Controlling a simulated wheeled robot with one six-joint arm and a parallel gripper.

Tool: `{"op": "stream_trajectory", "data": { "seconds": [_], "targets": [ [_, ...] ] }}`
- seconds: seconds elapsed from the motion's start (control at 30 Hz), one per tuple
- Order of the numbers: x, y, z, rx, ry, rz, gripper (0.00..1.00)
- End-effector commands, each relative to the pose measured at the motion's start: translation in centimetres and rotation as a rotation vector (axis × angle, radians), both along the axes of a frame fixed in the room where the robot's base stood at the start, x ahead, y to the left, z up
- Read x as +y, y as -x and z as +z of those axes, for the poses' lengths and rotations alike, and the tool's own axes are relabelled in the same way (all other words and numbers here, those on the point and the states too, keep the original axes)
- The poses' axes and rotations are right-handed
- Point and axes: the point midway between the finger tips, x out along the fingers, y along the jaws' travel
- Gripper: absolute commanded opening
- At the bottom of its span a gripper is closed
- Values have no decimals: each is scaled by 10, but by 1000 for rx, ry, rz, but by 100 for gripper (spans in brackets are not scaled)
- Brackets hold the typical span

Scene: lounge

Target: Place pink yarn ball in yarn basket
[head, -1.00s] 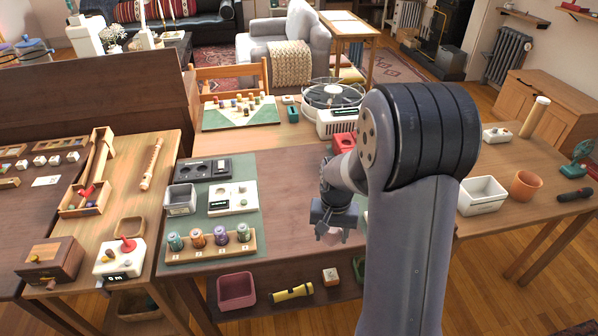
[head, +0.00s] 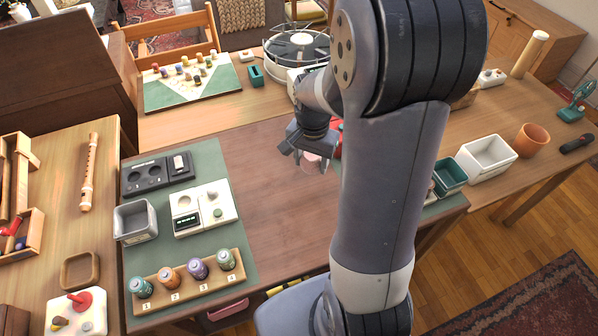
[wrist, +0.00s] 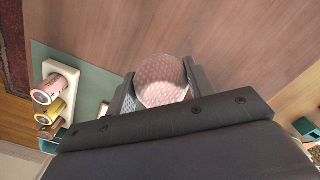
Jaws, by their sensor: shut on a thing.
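My gripper (head: 303,155) is shut on the pink yarn ball (head: 312,163) and holds it over the brown middle of the table. In the wrist view the pale pink, textured ball (wrist: 162,80) sits between the two dark fingers of my gripper (wrist: 160,76). I cannot tell for sure which container is the yarn basket. A pink bin (head: 228,309) shows partly below the table's front edge. Other open bins are a grey one (head: 136,221) at left, and a teal one (head: 450,177) and a white one (head: 487,158) at right.
A rack of several spools (head: 188,283), a white device (head: 204,208) and a black panel (head: 157,175) stand on the green mat at left. The brown tabletop (head: 270,215) is clear at centre. My arm hides part of the right side.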

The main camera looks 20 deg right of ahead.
Motion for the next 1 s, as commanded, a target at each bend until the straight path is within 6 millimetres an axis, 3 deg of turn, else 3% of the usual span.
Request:
{"op": "stream_trajectory", "data": {
  "seconds": [0.1, 0.5, 0.9, 0.93, 1.0],
  "targets": [
    [0, 0, -20, 3, 0, 1, 28],
    [0, 0, -64, 1, -1, 2, 28],
    [0, 0, -70, -1, 0, 2, 28],
    [0, 0, -69, -1, 0, 2, 52],
    [0, 0, -68, -1, 0, 2, 58]
  ]
}}
